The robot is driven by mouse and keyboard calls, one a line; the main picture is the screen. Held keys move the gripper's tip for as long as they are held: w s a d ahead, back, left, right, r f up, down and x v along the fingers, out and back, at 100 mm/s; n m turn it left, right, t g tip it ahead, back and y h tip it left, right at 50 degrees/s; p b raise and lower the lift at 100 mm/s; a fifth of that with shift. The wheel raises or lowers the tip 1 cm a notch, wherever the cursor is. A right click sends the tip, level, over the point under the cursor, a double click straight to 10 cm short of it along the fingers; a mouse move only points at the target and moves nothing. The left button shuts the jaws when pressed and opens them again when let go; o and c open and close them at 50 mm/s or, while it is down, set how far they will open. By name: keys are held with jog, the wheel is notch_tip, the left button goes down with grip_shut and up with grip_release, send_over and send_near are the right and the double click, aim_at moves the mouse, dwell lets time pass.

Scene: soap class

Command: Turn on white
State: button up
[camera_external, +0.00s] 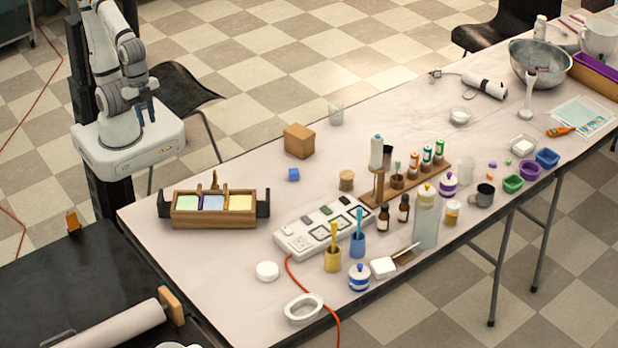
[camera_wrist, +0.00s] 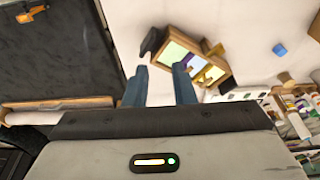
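A white power strip (camera_external: 290,243) lies on the table, with several outlined sockets and small buttons or switches along its top. An orange cord (camera_external: 291,274) runs from its near left end. The switches are too small to tell which one is white or whether any is lit. Part of the strip shows at the lower right of the wrist view (camera_wrist: 240,95), partly hidden by my wrist. My gripper (camera_external: 146,111) hangs at the upper left, off the table's left end and far from the strip. In the wrist view, its two blue fingers (camera_wrist: 159,84) stand apart with nothing between them.
A wooden box (camera_external: 213,222) with coloured compartments stands left of the strip. Yellow (camera_external: 333,260) and blue (camera_external: 357,246) cups with tools, brown bottles (camera_external: 389,217) and a wooden rack (camera_external: 433,182) crowd its near and right sides. A white round lid (camera_external: 267,271) lies in front. Table space behind is fairly clear.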

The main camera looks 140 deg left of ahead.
jog(key=w, duration=0.3)
jog(key=w+a+r, duration=0.1)
jog(key=w, duration=0.2)
jog(key=w+a+b, duration=0.1)
jog(key=w, duration=0.2)
jog(key=shift+w+a+r, duration=0.2)
jog(key=shift+w, duration=0.1)
grip_shut()
jog(key=w+a+f+b, duration=0.1)
jog(key=w+a+f, duration=0.2)
jog(key=w+a, duration=0.3)
jog(key=w+a+f+b, duration=0.1)
jog(key=w+a+f, duration=0.3)
jog(key=w, duration=0.8)
jog(key=w+a+f+b, duration=0.1)
jog(key=w+a+f, duration=0.3)
jog(key=w+a, duration=0.4)
jog(key=shift+w+a, duration=0.25)
jog(key=shift+w, duration=0.7)
